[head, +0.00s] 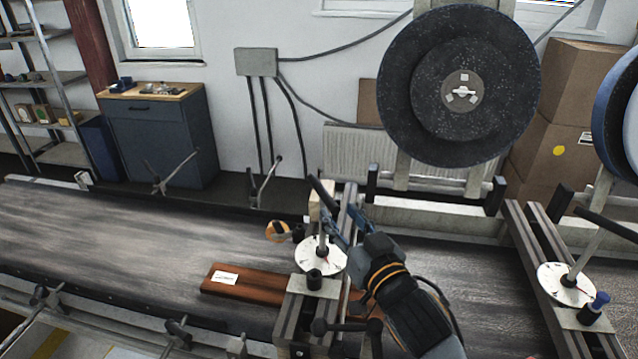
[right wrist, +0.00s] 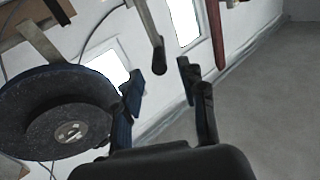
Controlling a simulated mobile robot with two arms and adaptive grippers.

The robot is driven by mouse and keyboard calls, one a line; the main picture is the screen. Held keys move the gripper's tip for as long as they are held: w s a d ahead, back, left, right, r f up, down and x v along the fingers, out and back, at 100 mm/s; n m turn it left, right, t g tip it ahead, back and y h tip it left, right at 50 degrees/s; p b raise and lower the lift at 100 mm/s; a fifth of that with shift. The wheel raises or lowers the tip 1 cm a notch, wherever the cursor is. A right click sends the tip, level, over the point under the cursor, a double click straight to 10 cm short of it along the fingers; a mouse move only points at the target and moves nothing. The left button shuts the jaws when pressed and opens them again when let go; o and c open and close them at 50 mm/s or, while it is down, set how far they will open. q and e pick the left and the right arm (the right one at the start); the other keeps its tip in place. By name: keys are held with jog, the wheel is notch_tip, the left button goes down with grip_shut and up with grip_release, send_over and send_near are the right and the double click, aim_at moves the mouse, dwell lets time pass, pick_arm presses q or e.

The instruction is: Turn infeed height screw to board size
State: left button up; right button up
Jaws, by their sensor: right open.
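The screw post with a white round dial (head: 308,262) stands on the near metal bridge (head: 292,318) across the conveyor. A black bar (head: 321,192) slants above the dial. A reddish-brown board (head: 255,287) with a white label lies flat on the belt, partly hidden under the bridge. My right gripper (head: 345,226) is close above the dial, beside the post. In the right wrist view the right gripper (right wrist: 160,82) is open, and a grey rod with a dark end (right wrist: 158,52) shows between its fingers; contact cannot be told. My left gripper is out of view.
A second bridge with a dial (head: 566,285) and dark-blue knob stands at right. A large black disc (head: 458,85) hangs behind the belt. An orange-and-black item (head: 278,232) sits left of the post. The conveyor belt (head: 110,235) is clear at left.

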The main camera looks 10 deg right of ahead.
aim_at(320, 185)
jog(key=w, duration=0.3)
jog(key=w+a+p, duration=0.1)
jog(key=w, duration=0.2)
jog(key=w+a+p, duration=0.1)
jog(key=w, duration=0.2)
jog(key=shift+w, duration=0.4)
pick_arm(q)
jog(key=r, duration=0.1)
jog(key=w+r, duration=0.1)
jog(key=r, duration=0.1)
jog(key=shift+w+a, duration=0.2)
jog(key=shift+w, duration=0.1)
pick_arm(e)
jog(key=shift+w, duration=0.2)
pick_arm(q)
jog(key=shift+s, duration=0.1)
pick_arm(e)
grip_shut()
